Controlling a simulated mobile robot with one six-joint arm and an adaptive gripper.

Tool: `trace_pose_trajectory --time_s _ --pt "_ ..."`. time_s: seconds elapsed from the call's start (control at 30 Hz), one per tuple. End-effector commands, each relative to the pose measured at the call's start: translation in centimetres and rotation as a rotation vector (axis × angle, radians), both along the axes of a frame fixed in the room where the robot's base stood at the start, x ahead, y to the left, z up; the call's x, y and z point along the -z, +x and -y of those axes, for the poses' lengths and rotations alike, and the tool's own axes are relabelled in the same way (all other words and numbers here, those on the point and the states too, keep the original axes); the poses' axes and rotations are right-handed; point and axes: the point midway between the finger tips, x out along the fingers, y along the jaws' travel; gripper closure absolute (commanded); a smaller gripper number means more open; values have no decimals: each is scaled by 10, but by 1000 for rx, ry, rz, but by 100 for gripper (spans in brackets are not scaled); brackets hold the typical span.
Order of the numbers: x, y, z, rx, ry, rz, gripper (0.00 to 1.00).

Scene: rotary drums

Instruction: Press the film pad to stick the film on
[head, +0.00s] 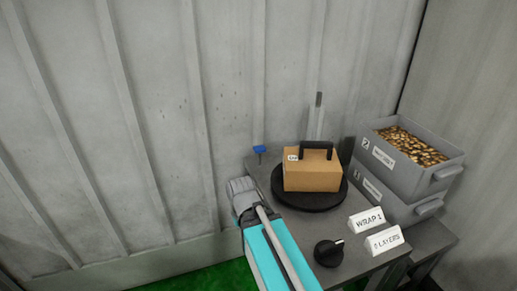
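A small blue pad (259,149) stands on a short dark stem at the back left corner of the grey table; it may be the film pad, but no label shows on it. A brown cardboard box (312,177) with a black handle on top and a small white label sits on a round black turntable (310,203). I cannot make out film on the box. My teal arm reaches up from the bottom, and its grey end with my gripper (241,187) is at the table's left edge, below and left of the blue pad. The fingers are not clear.
A pale upright post (317,115) stands behind the box. A black knob (329,252) and two white signs, "WRAP 1" (366,222) and one about layers (384,239), are at the front. Stacked grey bins (410,177) stand right, the top one full of brownish pieces. A ribbed wall is behind.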

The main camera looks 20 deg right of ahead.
Motion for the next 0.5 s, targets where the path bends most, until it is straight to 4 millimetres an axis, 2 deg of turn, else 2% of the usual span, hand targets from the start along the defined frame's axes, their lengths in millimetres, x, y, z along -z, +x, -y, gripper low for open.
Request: trace_pose_trajectory --time_s 0.17,0.27,0.37,0.5 --pt "-7 13 5 8 -18 18 100" --pt "-16 31 13 19 -47 44 100" --pt "-29 56 27 38 -90 83 100" --pt "-54 102 51 61 -172 156 100"
